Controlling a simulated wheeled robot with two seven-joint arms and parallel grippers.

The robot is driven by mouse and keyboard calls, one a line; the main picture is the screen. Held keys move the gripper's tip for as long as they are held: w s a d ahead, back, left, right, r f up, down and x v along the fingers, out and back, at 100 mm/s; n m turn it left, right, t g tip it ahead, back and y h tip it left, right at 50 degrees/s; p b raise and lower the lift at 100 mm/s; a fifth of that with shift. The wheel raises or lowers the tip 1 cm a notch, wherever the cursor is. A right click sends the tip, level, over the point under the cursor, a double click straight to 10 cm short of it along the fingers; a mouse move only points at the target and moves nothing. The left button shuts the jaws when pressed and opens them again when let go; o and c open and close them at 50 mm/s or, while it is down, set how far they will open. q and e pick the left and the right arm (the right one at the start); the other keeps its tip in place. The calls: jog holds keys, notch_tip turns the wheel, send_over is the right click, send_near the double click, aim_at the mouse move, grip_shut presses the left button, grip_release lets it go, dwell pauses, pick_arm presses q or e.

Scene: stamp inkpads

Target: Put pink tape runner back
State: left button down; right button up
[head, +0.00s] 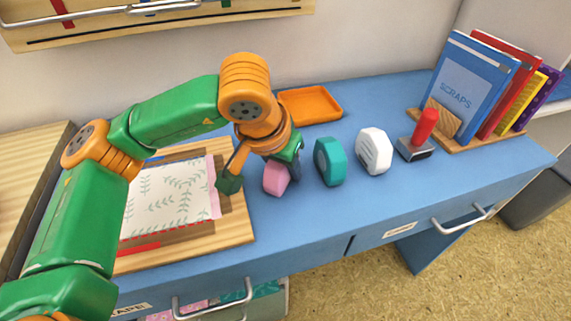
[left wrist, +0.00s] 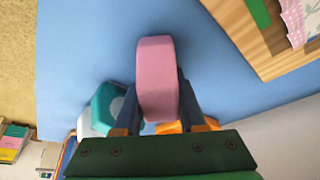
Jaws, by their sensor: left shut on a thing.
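The pink tape runner (head: 276,178) is at my left gripper (head: 287,168), over the blue desk just left of the teal tape runner. In the left wrist view the pink tape runner (left wrist: 157,78) sits between the two fingers of the left gripper (left wrist: 154,108), which is shut on it. I cannot tell whether its base touches the desk. The teal tape runner (head: 330,161) and the white tape runner (head: 373,151) stand in a row to its right. My right gripper is not in view.
A wooden board (head: 238,226) with patterned paper (head: 170,195) lies to the left. An orange tray (head: 311,105) is behind. A red-handled stamp (head: 424,128) and a rack of books (head: 461,90) stand to the right. The desk's front strip is clear.

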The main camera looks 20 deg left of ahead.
aim_at(272, 176)
pick_arm(q)
jog(key=shift+f+b, duration=0.2)
jog(key=shift+b, duration=0.1)
jog(key=shift+c, duration=2.4)
grip_release()
jog(key=shift+r, duration=0.1)
jog(key=shift+s, duration=0.1)
jog(key=p+v, duration=0.2)
jog(key=v, duration=0.9)
jog(key=shift+r, duration=0.3)
jog(key=shift+s+a+r, duration=0.1)
jog(key=shift+r, duration=0.3)
